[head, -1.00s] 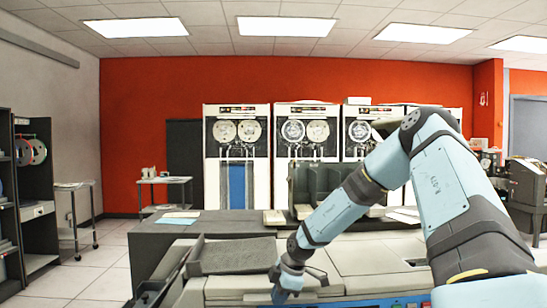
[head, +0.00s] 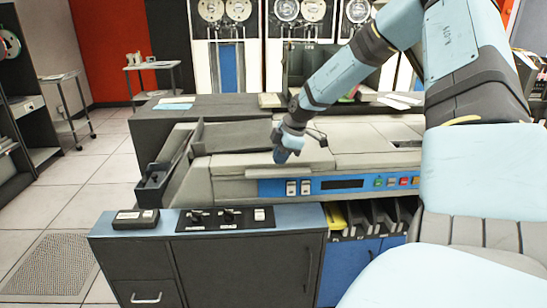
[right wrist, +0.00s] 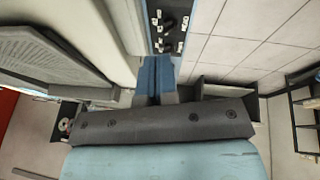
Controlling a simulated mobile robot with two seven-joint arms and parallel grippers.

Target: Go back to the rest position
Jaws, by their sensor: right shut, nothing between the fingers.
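My right arm comes in from the upper right in the head view and reaches down over the card machine (head: 370,138). My right gripper (head: 281,155) is shut and empty, just above the front top edge of the machine, near its blue control panel (head: 343,184). I cannot tell whether it touches the machine. In the right wrist view the closed blue fingers (right wrist: 156,75) show at the middle, with nothing between them. My left gripper is not in view.
A dark cabinet (head: 240,265) with a black switch panel (head: 227,219) stands in front. A dark tray (head: 165,170) juts out at the machine's left end. Yellow and dark folders (head: 362,215) stand below the control panel. Open tiled floor (head: 100,180) lies at the left.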

